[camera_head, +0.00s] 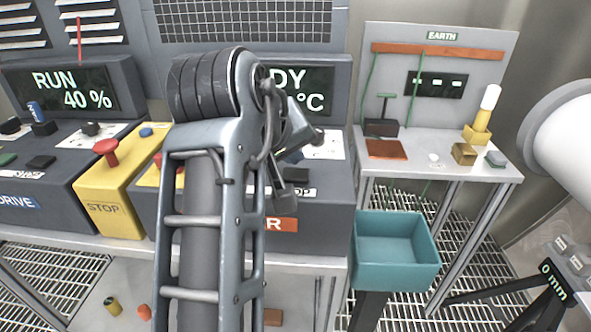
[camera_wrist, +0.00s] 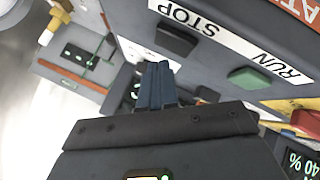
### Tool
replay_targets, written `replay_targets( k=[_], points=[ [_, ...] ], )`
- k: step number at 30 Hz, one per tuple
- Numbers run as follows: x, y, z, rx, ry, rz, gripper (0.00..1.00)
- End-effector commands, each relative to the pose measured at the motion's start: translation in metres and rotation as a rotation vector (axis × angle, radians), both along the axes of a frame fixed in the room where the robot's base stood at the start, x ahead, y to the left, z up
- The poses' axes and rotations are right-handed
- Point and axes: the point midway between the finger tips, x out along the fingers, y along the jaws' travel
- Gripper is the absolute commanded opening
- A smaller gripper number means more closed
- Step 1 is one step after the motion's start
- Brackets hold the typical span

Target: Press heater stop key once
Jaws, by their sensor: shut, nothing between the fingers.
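The heater stop key is a black key (camera_wrist: 178,38) beside a white STOP label (camera_wrist: 187,15), which reads upside down in the wrist view. A green key (camera_wrist: 249,77) sits by the RUN label to its right. My gripper (camera_wrist: 157,68) is shut and empty, its blue-grey fingertips just short of the stop key in the picture; a gap seems to remain, but I cannot judge depth. In the head view my arm covers much of the heater console, whose orange label (camera_head: 283,225) shows only an R. Only the end of its STOP label (camera_head: 303,191) shows there.
A yellow box with a red mushroom button (camera_head: 105,150) stands left of my arm, beside the drive console (camera_head: 35,190). The heater screen (camera_head: 305,90) is partly hidden. A teal bin (camera_head: 396,278) and an EARTH bench (camera_head: 480,168) are at the right.

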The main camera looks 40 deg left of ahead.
Motion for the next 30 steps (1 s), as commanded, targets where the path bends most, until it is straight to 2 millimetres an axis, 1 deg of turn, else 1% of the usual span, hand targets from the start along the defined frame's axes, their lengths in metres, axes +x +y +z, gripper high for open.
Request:
replay_targets(
  k=[1,6,15,30],
  points=[
    [0.000,0.000,0.007,0.000,0.000,0.000,0.00],
    [0.000,0.000,0.023,0.000,-0.001,-0.001,0.00],
    [0.000,0.000,0.048,0.001,-0.001,0.001,0.00],
    [0.000,0.000,0.047,0.000,0.000,0.000,0.00]
  ],
)
